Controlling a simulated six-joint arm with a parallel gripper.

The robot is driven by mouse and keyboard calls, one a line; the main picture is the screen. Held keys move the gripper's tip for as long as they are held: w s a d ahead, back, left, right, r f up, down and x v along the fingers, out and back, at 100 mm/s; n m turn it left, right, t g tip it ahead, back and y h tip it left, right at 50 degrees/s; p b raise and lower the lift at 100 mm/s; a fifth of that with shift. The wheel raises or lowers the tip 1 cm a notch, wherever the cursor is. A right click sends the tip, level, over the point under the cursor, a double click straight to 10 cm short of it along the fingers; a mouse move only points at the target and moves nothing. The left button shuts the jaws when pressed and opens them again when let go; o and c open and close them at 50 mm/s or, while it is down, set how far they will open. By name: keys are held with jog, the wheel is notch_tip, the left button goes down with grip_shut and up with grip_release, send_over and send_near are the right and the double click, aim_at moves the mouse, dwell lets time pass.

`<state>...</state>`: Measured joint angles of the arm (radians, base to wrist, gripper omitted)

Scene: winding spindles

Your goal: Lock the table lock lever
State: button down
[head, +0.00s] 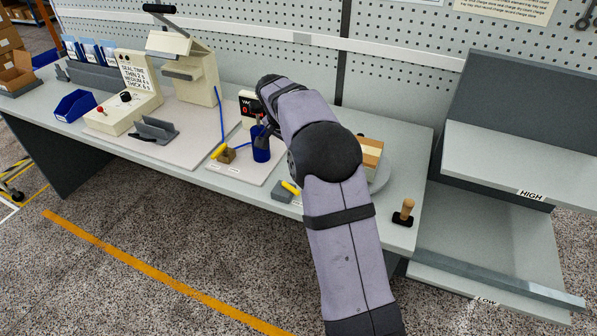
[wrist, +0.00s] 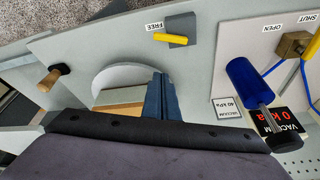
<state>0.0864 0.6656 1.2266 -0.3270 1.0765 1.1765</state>
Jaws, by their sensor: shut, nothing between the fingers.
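The table lock lever is a yellow handle (wrist: 171,38) on a grey block (wrist: 182,25). In the wrist view it lies at the top middle, with its handle end beside a FREE label (wrist: 155,26). In the head view the yellow handle (head: 291,187) and block show just left of my arm. My gripper (wrist: 158,76) is shut and empty, with its dark blue fingers over the edge of the round grey table (wrist: 125,68), apart from the lever. In the head view my arm hides the fingers and part of the round table (head: 382,178).
A blue cylinder (wrist: 245,80) stands to the right of my fingers in the wrist view, near a vacuum gauge (wrist: 284,122). A brass valve (wrist: 293,44) with a yellow handle is beyond it. A wooden-handled stamp (head: 403,212) stands at the bench's right end.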

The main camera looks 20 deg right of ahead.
jog(key=shift+s+d+r, duration=0.15)
jog(key=shift+s, duration=0.05)
dwell(0.4)
jog(key=p+x, duration=0.4)
jog(key=x, duration=0.6)
jog(key=shift+s, duration=0.1)
jog(key=shift+s+a+r+p, duration=0.1)
jog(key=shift+s+a+p, duration=0.2)
jog(key=shift+a, duration=0.3)
jog(key=shift+s+a+r+p, duration=0.15)
jog(key=shift+a+p, duration=0.2)
jog(key=shift+a, duration=0.25)
jog(key=shift+s+a+f, duration=0.25)
jog(key=shift+s+a, duration=0.1)
jog(key=shift+a, duration=0.3)
